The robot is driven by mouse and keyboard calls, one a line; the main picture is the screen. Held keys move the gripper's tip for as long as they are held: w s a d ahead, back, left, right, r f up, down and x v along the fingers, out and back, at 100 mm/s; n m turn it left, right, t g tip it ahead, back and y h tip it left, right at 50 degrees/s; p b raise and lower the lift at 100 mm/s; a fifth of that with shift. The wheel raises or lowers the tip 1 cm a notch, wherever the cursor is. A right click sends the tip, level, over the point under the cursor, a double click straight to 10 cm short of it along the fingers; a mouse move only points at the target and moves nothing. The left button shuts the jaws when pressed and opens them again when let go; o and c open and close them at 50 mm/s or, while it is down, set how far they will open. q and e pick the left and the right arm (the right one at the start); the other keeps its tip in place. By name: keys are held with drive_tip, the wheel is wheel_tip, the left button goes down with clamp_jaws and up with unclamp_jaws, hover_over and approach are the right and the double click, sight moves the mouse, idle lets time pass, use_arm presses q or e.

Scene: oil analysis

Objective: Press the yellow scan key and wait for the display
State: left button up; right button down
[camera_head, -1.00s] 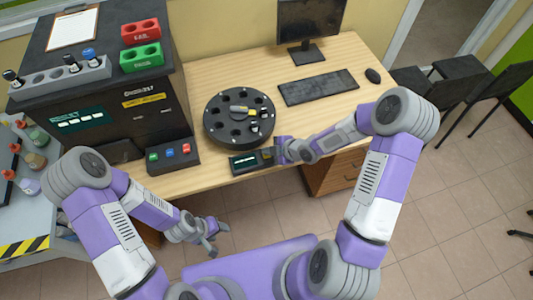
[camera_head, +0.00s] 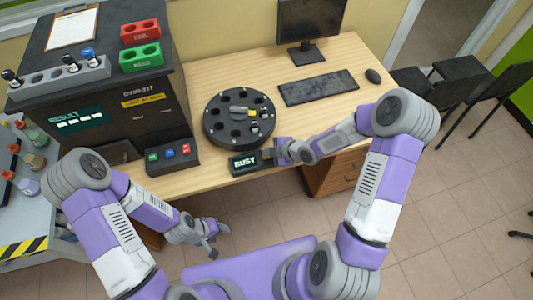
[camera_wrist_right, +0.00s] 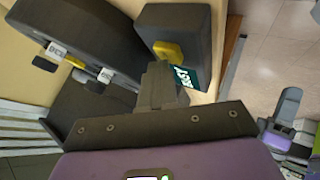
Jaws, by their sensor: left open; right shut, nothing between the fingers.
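A small dark scanner box stands at the table's front edge, and its display (camera_head: 244,162) reads BUSY. In the right wrist view the box (camera_wrist_right: 180,25) shows its yellow key (camera_wrist_right: 168,52) and part of the lit display (camera_wrist_right: 192,76). My right gripper (camera_head: 272,154) is shut and empty at the box's right end. In the wrist view its fingertips (camera_wrist_right: 158,72) are right beside the yellow key; I cannot tell whether they touch it. My left gripper (camera_head: 216,238) is open and empty, low in front of the table.
A round black carousel (camera_head: 212,125) stands just behind the scanner. A button box (camera_head: 172,158) with green, red and blue buttons is to the left, before the large dark analyser (camera_head: 95,100). A keyboard (camera_head: 318,88) and monitor (camera_head: 310,22) are at the back right.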

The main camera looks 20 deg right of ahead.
drive_tip(key=shift+r+p, duration=0.5)
drive_tip(key=shift+r, duration=0.3)
wheel_tip(320, 180, up, 5)
drive_tip(key=p, duration=0.4)
idle(0.6)
drive_tip(key=s+a+f+m+g+h, duration=0.1)
drive_tip(key=s+a+f+m+g, duration=0.1)
drive_tip(key=s+f+m, duration=0.4)
drive_tip(key=s+a+f+m+g+h, duration=0.1)
drive_tip(key=s+f+m+g, duration=0.3)
drive_tip(key=s+m, duration=1)
wheel_tip(320, 180, down, 3)
drive_tip(key=shift+s+a+f+m, duration=0.1)
drive_tip(key=shift+s+a+m, duration=0.15)
drive_tip(key=shift+a, duration=0.45)
